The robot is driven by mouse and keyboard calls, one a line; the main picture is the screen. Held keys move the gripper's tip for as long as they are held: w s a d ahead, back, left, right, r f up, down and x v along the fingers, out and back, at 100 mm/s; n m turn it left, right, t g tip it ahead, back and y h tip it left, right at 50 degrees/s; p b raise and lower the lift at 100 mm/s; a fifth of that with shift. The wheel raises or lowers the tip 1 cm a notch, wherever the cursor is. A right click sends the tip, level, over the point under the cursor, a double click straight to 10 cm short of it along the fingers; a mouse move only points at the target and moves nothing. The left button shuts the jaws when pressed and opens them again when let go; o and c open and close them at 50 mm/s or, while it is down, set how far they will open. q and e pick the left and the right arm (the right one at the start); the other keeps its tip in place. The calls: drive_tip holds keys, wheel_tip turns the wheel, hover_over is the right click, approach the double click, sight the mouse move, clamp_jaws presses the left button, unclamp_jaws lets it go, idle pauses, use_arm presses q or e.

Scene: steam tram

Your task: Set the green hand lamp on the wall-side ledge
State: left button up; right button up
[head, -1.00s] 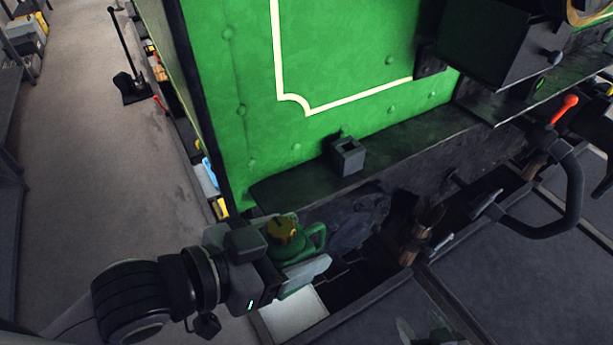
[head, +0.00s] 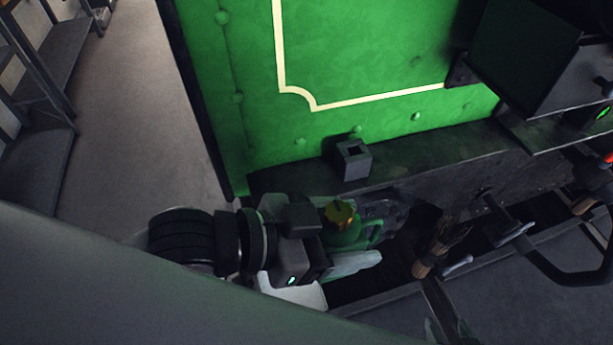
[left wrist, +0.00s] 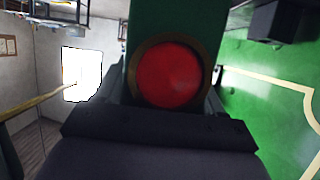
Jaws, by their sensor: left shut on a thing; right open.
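The green hand lamp (head: 345,236) with a brass-yellow cap is held in my left gripper (head: 350,262), which is shut on it. It hangs in front of and slightly below the dark ledge (head: 430,155) that runs along the foot of the green wall (head: 380,60). The lamp looks roughly upright and apart from the ledge. In the left wrist view, the lamp's red round lens (left wrist: 168,75) faces the camera and fills the middle. The fingers partly hide the lamp's lower body. My right gripper is not in view.
A small grey square socket (head: 352,160) stands on the ledge just above the lamp. A dark box (head: 540,50) juts out at upper right. Levers and a curved black handle (head: 565,275) lie at right. The ledge right of the socket looks clear.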

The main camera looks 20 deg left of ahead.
use_arm(q)
drive_tip(key=shift+w, duration=0.2)
drive_tip(key=shift+w+a+f+b, duration=0.15)
drive_tip(key=shift+w+a+b, duration=0.55)
drive_tip(key=shift+w+b, duration=0.3)
drive_tip(key=w+a+b, duration=0.9)
drive_tip(key=w+a, duration=0.1)
drive_tip(key=w, duration=0.4)
drive_tip(key=f, duration=0.4)
drive_tip(key=f+b, duration=0.1)
drive_tip(key=shift+d+f, duration=0.25)
drive_tip(key=shift+f, duration=0.15)
drive_tip(key=shift+w+a+f, duration=0.1)
drive_tip(key=shift+f, duration=0.3)
